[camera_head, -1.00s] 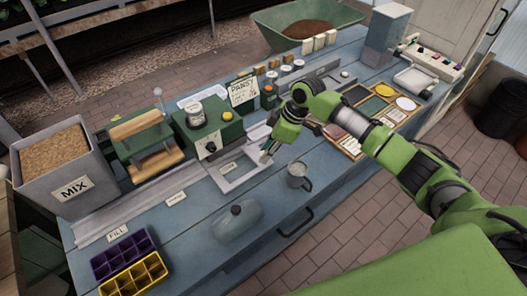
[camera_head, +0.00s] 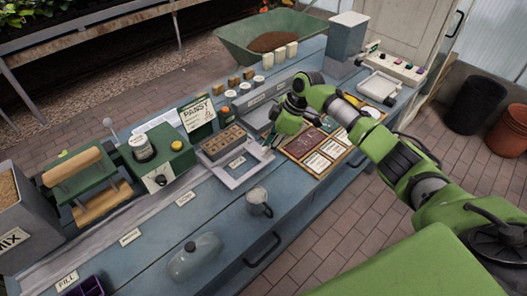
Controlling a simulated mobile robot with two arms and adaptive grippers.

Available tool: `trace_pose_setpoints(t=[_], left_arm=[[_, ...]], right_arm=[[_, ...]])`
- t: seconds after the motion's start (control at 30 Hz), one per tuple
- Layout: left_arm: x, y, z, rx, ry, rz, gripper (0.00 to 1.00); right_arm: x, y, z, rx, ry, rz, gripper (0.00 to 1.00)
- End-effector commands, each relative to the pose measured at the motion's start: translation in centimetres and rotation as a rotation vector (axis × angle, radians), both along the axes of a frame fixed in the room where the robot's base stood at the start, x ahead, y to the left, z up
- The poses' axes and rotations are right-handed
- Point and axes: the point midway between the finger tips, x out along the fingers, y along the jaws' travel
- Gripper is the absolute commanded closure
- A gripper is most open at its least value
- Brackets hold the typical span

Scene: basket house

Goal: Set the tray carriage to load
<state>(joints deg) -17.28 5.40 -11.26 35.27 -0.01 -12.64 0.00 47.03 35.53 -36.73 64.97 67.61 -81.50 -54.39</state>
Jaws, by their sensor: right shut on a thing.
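The tray carriage (camera_head: 260,161) is a light grey frame at the middle of the blue bench, right of the green machine. A seed tray (camera_head: 222,143) with brown-filled cells sits at its back. My right gripper (camera_head: 272,142) is at the carriage's right edge, shut on it; the gripper's own body hides part of the grip. A small label (camera_head: 238,162) lies at the carriage; its word is too small to read. More labels run along the rail to the left, down to FILL (camera_head: 67,281). My left gripper is not in view.
A metal mug (camera_head: 258,204) and a grey, rounded lidded object (camera_head: 195,257) stand near the front edge. The green machine (camera_head: 160,165) and a wooden-roller device (camera_head: 85,187) stand left. A wooden board with cards (camera_head: 318,150) lies right of the gripper.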

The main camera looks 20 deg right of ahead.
Motion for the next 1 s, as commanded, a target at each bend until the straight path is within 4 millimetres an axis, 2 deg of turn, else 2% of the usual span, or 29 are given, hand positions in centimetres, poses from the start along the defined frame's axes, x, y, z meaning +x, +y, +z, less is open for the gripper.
trace_pose_setpoints(t=[0.37,0.4,0.43,0.47,0.7,0.8,1.0], left_arm=[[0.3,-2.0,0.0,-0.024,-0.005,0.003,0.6],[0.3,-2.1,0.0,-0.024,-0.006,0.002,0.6],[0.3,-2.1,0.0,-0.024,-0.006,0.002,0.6],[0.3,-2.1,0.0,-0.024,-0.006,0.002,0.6],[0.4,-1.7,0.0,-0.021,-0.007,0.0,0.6],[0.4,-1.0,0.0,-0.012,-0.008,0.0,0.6],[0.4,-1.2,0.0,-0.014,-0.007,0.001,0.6]], right_arm=[[0.3,-0.6,0.0,-0.007,-0.006,-0.006,1.0],[0.3,-0.6,0.0,-0.007,-0.006,-0.006,0.72],[0.3,-0.6,0.1,-0.007,-0.006,-0.006,0.64],[0.2,-0.6,0.1,-0.007,-0.006,-0.006,0.61],[0.2,-0.4,0.0,-0.004,-0.003,-0.004,0.61],[0.1,-0.4,0.1,-0.004,-0.004,-0.003,0.61],[-0.2,-1.3,2.3,-0.005,-0.006,-0.004,0.61]])
